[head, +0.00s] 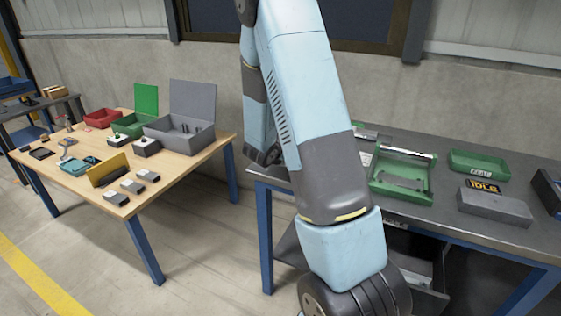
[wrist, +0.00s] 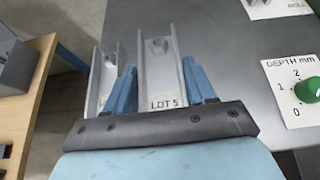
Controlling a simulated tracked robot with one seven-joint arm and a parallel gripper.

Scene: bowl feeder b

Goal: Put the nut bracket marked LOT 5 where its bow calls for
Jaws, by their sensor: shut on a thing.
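The grey channel-shaped bracket marked LOT 5 (wrist: 165,78) sits between the two blue fingers of my gripper (wrist: 160,88) in the wrist view. My gripper is shut on it. A round nut or hole shows near its far end. A second, similar grey bracket (wrist: 103,78) stands just left of the left finger; its marking is mostly hidden. I cannot tell what either bracket rests on. In the head view my arm hides the held bracket and my fingers. No bow can be made out.
A dark bench carries a green tray (head: 402,193), a green bin (head: 478,164) and a grey block marked IDLE (head: 494,207). A DEPTH mm dial (wrist: 308,90) is right of my gripper. A wooden table (head: 180,175) at left holds several boxes, including a grey lidded one (head: 180,137). Floor separates them.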

